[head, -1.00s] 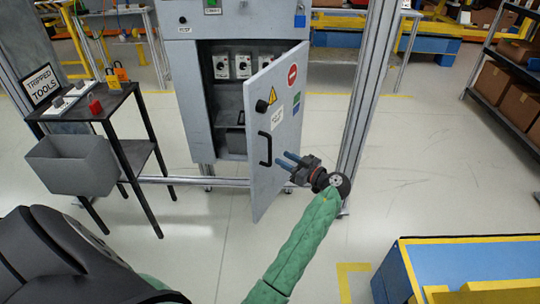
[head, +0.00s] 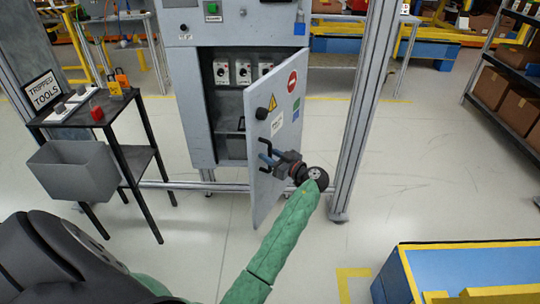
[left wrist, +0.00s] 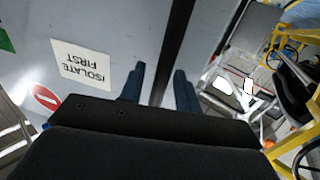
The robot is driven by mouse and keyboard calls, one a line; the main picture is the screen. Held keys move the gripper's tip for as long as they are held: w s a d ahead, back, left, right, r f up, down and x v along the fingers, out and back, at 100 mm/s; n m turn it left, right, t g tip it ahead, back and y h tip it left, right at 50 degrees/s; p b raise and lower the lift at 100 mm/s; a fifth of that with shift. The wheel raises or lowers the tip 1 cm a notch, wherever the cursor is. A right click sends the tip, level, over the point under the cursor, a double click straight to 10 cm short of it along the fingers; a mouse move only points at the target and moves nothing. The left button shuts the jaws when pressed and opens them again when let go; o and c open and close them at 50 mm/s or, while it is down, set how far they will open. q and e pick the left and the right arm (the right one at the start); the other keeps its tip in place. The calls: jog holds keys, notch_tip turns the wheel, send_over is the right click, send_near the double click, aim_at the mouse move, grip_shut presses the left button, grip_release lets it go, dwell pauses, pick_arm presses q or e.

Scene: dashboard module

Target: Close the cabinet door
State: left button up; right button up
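The grey cabinet door (head: 287,130) stands ajar in the head view, swung out toward me, hinged at the cabinet's right side. It carries a red sign, a yellow triangle and a white label, which reads "ISOLATE FIRST" in the left wrist view (left wrist: 83,62). Its black handle (head: 266,144) is near the free edge. My left gripper (head: 268,156) is at the handle. In the left wrist view its blue fingers (left wrist: 158,88) are apart, with a dark bar, seemingly the handle, between them; contact cannot be told. My right gripper is not in view.
The open grey cabinet (head: 190,110) holds several white switch units. A metal post (head: 358,120) stands right of the door. A black stand (head: 140,155) with a grey bin (head: 75,172) is at left. A blue-yellow table (head: 470,275) is at lower right.

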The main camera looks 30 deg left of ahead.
pick_arm(q)
jog(key=shift+c, duration=0.2)
grip_shut()
jog(key=shift+a, duration=0.25)
jog(key=w+a+m+t+h+b, duration=0.1)
jog(key=a+m+t+h+b, duration=0.4)
jog(key=a, duration=1.6)
jog(key=w+a+m+t+h+p, duration=0.1)
jog(key=w+a+m+t+h, duration=0.1)
jog(key=w+a, duration=0.5)
jog(key=w+a+m+t+h+p, duration=0.2)
jog(key=w+a+m+t, duration=0.2)
jog(key=a, duration=0.8)
jog(key=w+t, duration=0.2)
jog(key=shift+w+r+t+p, duration=0.25)
jog(key=shift+w+t+p, duration=0.05)
jog(key=shift+w, duration=0.05)
